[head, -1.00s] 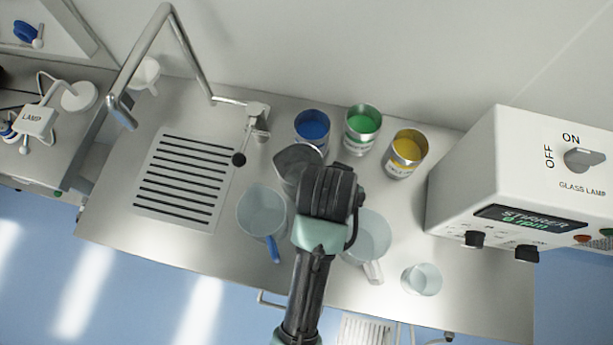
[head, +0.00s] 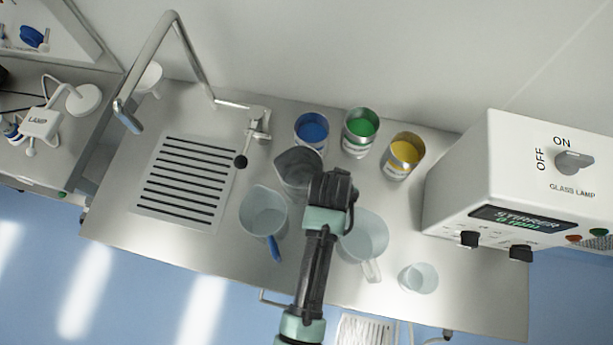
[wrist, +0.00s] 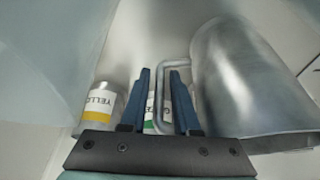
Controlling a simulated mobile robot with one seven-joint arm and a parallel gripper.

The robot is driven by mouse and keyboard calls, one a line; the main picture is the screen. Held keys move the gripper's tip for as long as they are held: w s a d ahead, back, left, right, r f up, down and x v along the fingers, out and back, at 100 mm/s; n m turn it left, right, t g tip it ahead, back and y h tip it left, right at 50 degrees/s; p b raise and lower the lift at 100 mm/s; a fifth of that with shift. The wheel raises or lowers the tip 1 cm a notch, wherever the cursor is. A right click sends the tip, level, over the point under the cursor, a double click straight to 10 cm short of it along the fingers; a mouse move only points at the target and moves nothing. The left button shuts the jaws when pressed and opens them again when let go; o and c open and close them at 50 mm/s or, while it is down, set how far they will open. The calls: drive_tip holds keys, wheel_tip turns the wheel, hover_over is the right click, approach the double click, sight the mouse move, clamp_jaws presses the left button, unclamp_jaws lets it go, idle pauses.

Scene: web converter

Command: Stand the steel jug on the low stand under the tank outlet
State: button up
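The steel jug (head: 297,167) stands on the steel worktop, just behind and left of my gripper (head: 326,182) in the head view. In the wrist view the jug (wrist: 245,80) fills the right side, with its handle (wrist: 162,95) toward me. My gripper (wrist: 163,85) has its two blue fingers apart, and the handle shows in the gap between them. I cannot tell whether either finger touches it. My wrist hides part of the jug in the head view. I cannot make out the tank outlet or the low stand.
A clear jug with a blue handle (head: 262,212) is close on the left, another clear jug (head: 364,238) on the right. Blue (head: 311,130), green (head: 360,130) and yellow (head: 403,155) paint cans stand behind. A slotted drain (head: 185,182) lies left; a white control box (head: 520,185) stands right.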

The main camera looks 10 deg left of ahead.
clamp_jaws()
idle(1.4)
